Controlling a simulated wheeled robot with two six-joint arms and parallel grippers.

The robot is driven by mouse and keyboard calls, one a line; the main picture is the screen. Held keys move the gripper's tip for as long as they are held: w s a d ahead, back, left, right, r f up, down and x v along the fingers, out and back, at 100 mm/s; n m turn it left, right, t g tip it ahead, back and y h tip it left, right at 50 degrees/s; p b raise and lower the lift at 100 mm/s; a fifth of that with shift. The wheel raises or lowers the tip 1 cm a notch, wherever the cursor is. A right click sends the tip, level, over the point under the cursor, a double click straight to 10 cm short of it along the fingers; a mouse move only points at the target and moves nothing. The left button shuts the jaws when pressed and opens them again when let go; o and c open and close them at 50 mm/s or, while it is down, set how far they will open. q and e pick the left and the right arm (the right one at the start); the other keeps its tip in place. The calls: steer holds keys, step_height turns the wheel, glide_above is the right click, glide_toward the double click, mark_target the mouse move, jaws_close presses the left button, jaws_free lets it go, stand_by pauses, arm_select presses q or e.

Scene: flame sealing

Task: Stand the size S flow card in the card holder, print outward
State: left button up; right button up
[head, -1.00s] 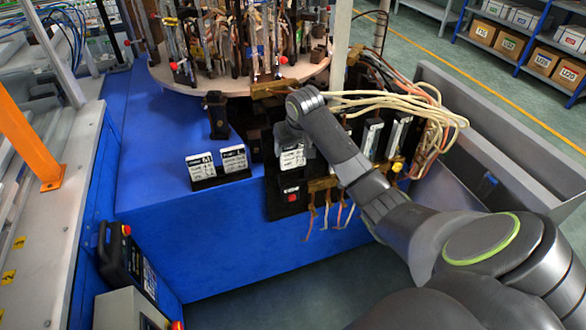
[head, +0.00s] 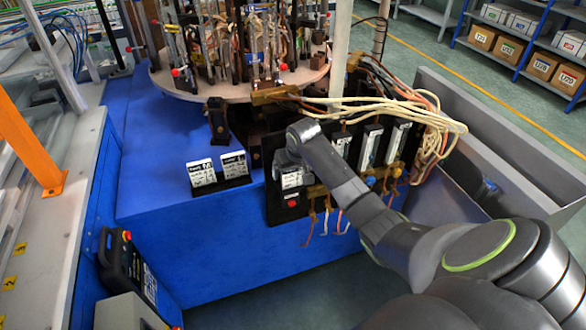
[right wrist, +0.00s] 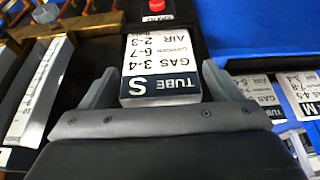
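The size S flow card (right wrist: 160,72) is white with black print and a dark TUBE S band, seen upside down in the right wrist view. My right gripper (right wrist: 161,68) has a finger at each side edge of the card and holds it, print facing the camera. In the head view the card (head: 292,180) hangs below my right gripper, in front of the black panel. A black card holder (head: 222,186) on the blue machine top bears the M card (head: 201,172) and the L card (head: 234,165). Whether the S card touches the panel cannot be told. My left gripper is not in view.
The black panel (head: 276,213) has a red button (head: 292,203) below the card. Several tubes and orange hoses lie right of my gripper, with pale cables (head: 390,108) above. The round turntable (head: 240,88) stands behind. Blue surface left of the card holder is clear.

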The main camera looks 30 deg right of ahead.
steer(key=shift+r, duration=0.15)
steer(key=v, duration=1.2)
steer(key=s+d+f+g, duration=0.1)
steer(key=s+f, duration=0.1)
steer(key=f, duration=1)
steer(key=s+d+f, duration=0.1)
steer(key=s+f, duration=0.2)
steer(key=f, duration=0.9)
steer(key=s+f, duration=1)
steer(key=f, duration=0.4)
steer(key=s+a+f, duration=0.3)
steer(key=s+f, duration=0.3)
steer(key=s, duration=0.5)
steer(key=s+a+f+n+g, duration=0.1)
steer(key=s+f, duration=0.4)
steer(key=s, duration=0.7)
steer(key=s+a+f+n+g, duration=0.1)
steer(key=s+a+f, duration=0.3)
steer(key=s, duration=0.7)
steer(key=shift+s+a+f, duration=0.15)
steer(key=shift+f, duration=0.55)
steer(key=shift+s+a+f, duration=0.1)
steer(key=shift+a+f, duration=0.1)
steer(key=shift+f, duration=0.5)
